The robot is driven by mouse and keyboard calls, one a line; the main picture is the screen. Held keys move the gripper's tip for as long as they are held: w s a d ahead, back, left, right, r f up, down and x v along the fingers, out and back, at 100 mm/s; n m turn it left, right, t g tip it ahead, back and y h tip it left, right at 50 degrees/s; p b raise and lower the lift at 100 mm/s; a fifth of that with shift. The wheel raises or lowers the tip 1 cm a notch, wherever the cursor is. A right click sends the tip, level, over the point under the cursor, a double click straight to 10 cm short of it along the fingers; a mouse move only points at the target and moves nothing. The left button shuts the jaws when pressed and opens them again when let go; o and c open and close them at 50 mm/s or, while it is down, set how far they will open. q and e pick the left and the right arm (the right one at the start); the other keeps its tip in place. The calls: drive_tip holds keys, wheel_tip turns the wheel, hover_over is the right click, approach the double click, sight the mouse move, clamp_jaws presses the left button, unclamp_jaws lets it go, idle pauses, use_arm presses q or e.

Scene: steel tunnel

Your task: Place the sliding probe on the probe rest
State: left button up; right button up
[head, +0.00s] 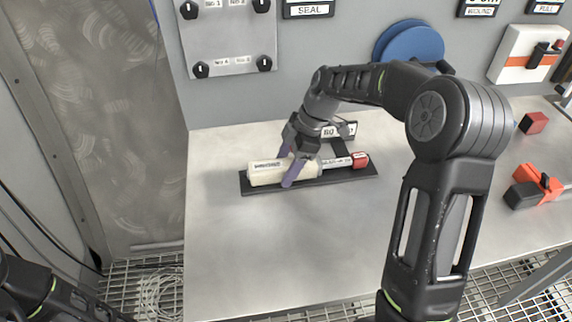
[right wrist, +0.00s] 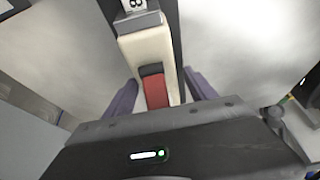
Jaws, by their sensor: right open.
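The sliding probe, a cream block (head: 266,174) with dark lettering, lies lengthwise along a long black base plate (head: 330,180) on the bench. A small red block (head: 360,160) is at the plate's right end. My right gripper (head: 287,168) reaches down over the cream block, its purple fingers apart on either side of it. In the right wrist view, the cream block (right wrist: 146,53) with a red strip (right wrist: 154,88) lies between the open fingers; contact cannot be told. I cannot tell which part is the probe rest. My left gripper is not in view.
The bench top (head: 235,235) is clear in front and at left. A red-and-black clamp-like piece (head: 536,187) and a red block (head: 534,123) are at right. A panel with black knobs (head: 228,35) and a blue disc (head: 410,42) are on the back wall.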

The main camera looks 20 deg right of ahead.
drive_tip(key=v, duration=1.2)
drive_tip(key=shift+r+b, duration=0.1)
drive_tip(key=shift+b, duration=0.2)
idle(0.3)
